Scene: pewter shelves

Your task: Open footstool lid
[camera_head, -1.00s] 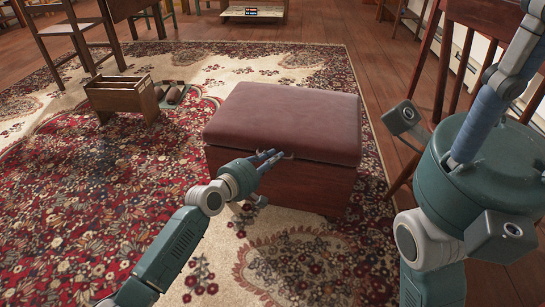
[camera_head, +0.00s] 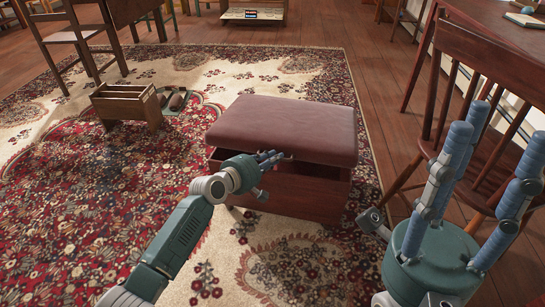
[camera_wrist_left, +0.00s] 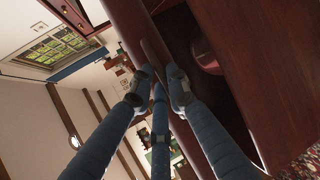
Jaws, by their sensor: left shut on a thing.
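The footstool has a dull red padded lid (camera_head: 285,128) on a dark wooden box (camera_head: 310,198). The lid is tilted up slightly at the front, leaving a narrow dark gap above the box. My left gripper (camera_head: 272,158) is shut on the lid's front edge. In the left wrist view, its blue fingers (camera_wrist_left: 158,85) close together at the lid edge (camera_wrist_left: 130,28), beside the dark opening; something reddish (camera_wrist_left: 207,62) shows dimly inside. My right gripper (camera_head: 490,145) has its blue fingers spread, empty, to the right of the footstool.
A wooden chair (camera_head: 490,95) stands close behind my right gripper. A small wooden box (camera_head: 127,105) and slippers (camera_head: 176,100) are on the patterned rug (camera_head: 90,200) at left. Rug around the footstool's left and front is clear.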

